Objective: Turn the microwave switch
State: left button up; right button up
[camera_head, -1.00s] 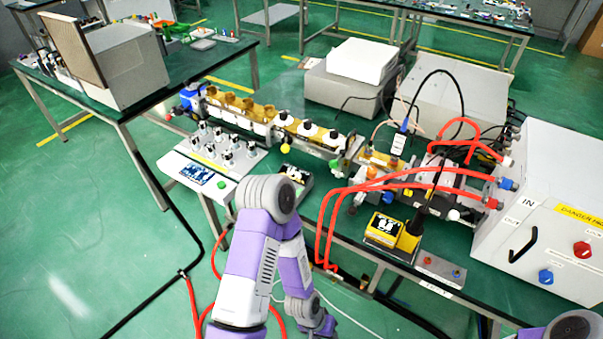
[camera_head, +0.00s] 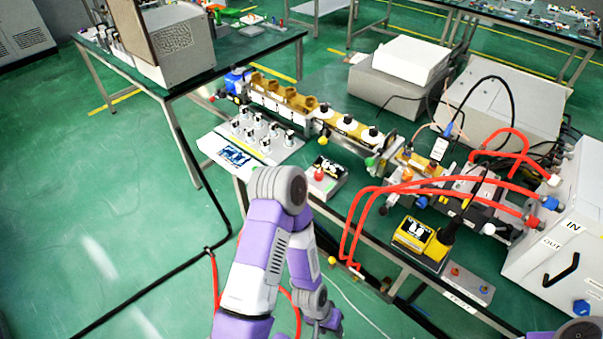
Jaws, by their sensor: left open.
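A white cabinet (camera_head: 560,240) stands at the right edge, cut off by the frame. It has red hoses, a black handle and a blue knob (camera_head: 581,307). A white control panel (camera_head: 250,145) with several small knobs and a screen sits at the table's left front. A small box with a red button (camera_head: 319,174) is beside it. I cannot tell which of these is the microwave switch. My left gripper (camera_head: 330,323) is low, below and in front of the table edge, small and partly hidden by my arm. It is open and touches none of these. My right gripper is out of view.
Red hoses (camera_head: 420,183) arch over the table and hang past its front edge. A yellow and black device (camera_head: 420,238) stands near the front edge. A brass waveguide row (camera_head: 290,98) runs along the table (camera_head: 335,70). Green floor (camera_head: 90,200) at left is clear.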

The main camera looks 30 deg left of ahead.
aim_at(318, 175)
jog(key=u, duration=1.55)
jog(key=k, duration=1.25)
jog(key=z, duration=0.5)
jog(key=i, duration=1.4)
jog(key=u, duration=0.4)
